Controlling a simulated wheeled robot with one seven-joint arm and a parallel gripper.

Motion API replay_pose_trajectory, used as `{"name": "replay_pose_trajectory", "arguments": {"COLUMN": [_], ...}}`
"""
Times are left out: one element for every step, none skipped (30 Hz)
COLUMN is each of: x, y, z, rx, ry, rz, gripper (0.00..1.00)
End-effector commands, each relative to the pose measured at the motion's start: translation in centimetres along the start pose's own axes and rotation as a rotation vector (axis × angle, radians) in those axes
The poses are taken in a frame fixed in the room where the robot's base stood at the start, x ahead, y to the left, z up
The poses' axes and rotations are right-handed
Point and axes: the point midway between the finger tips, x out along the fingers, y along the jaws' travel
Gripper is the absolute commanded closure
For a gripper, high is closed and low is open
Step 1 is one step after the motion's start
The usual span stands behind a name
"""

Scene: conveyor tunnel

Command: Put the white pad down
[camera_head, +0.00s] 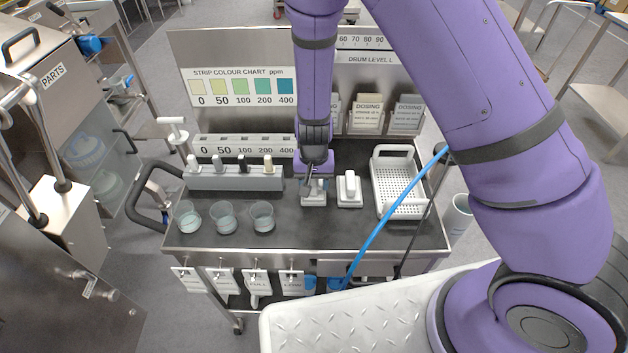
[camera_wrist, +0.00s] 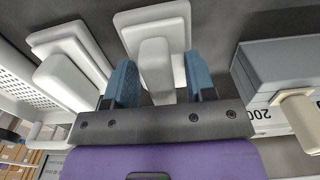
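A white pad with an upright block handle (camera_head: 313,198) is at the cart's dark top (camera_head: 300,228), under my gripper (camera_head: 315,182). In the wrist view the pad (camera_wrist: 153,30) shows between the blue fingers of my gripper (camera_wrist: 160,82). The fingers stand either side of the handle, with a visible gap on the right side; the gripper looks open. The pad looks level and appears to rest on the top, though its underside is hidden. A second similar white pad (camera_head: 349,190) stands just right of it and also shows in the wrist view (camera_wrist: 75,62).
A white perforated tray (camera_head: 399,208) stands to the right. A grey rack (camera_head: 235,183) with several capped items is at left, with cups (camera_head: 222,218) in front of it. A colour chart panel (camera_head: 240,85) and dosing packets (camera_head: 367,113) stand behind.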

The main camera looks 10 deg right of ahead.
Motion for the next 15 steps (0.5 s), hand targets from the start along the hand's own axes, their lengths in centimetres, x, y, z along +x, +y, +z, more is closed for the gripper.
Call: {"name": "replay_pose_trajectory", "arguments": {"x": [0.0, 0.0, 0.0, 0.0, -0.1, -0.1, -0.3, -0.5, -0.8, -1.1, -1.5, -2.1, -2.6, -3.1, -4.0], "y": [0.0, 0.0, 0.0, 0.0, 0.0, 0.0, 0.0, -0.1, -0.1, -0.1, -0.1, -0.1, -0.1, -0.1, -0.1], "z": [0.0, 0.0, 0.0, 0.0, 0.0, 0.0, 0.0, 0.0, 0.0, 0.0, 0.0, -0.1, 0.0, 0.0, 0.0], "rx": [0.0, 0.0, 0.0, 0.0, 0.0, 0.0, -0.001, -0.001, -0.001, -0.002, -0.002, -0.003, -0.003, -0.003, -0.002], "ry": [0.0, 0.0, 0.0, 0.0, 0.0, 0.0, 0.001, 0.001, 0.001, 0.001, 0.001, 0.003, 0.003, 0.002, 0.004], "rz": [0.0, 0.0, 0.0, 0.0, 0.0, 0.0, 0.0, -0.001, -0.001, -0.001, -0.002, -0.002, -0.002, -0.003, -0.003], "gripper": [0.5, 0.5, 0.5, 0.5, 0.5, 0.5, 0.5, 0.5, 0.5, 0.5, 0.5, 0.5, 0.5, 0.5, 0.5]}}
